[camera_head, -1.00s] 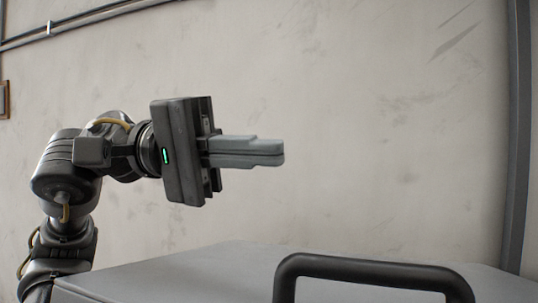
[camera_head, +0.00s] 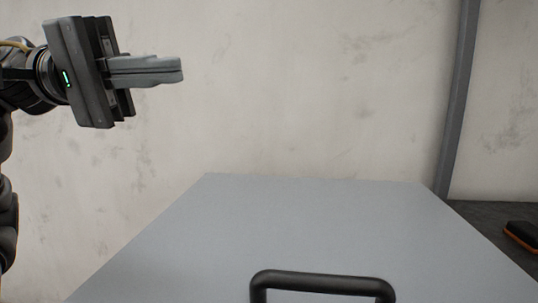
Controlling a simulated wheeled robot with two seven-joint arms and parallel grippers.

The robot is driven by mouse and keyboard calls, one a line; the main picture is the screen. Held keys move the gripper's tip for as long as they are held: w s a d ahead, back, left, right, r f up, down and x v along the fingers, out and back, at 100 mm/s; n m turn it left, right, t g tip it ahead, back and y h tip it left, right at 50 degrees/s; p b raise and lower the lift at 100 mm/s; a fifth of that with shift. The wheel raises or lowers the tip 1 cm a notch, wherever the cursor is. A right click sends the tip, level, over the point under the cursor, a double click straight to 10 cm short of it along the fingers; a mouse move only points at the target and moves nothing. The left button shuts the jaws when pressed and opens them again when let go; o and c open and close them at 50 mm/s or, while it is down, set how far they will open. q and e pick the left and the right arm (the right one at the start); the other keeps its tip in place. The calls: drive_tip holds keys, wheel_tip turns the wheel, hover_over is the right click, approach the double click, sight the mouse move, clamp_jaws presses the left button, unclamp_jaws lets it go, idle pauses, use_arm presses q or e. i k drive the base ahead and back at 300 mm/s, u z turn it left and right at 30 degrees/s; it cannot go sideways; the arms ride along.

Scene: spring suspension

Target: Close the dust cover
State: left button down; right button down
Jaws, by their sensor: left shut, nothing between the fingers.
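A wide, flat grey panel (camera_head: 310,225), which looks like the dust cover, fills the lower middle of the head view. A black bar handle (camera_head: 322,282) stands at its near side, cut off by the bottom edge of the picture. My left gripper (camera_head: 181,69) is at the upper left, its grey fingers pressed together and pointing right. It is empty and appears above the panel, apart from the panel and the handle. My right gripper is not in view. What lies under the panel is hidden.
A pale, stained wall (camera_head: 300,90) stands behind the panel. A grey vertical post (camera_head: 458,100) runs along the wall at the right. A dark surface (camera_head: 480,215) at the right holds a small black and orange object (camera_head: 522,235).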

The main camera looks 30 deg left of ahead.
sight(226, 230)
drive_tip(key=k, duration=1.4)
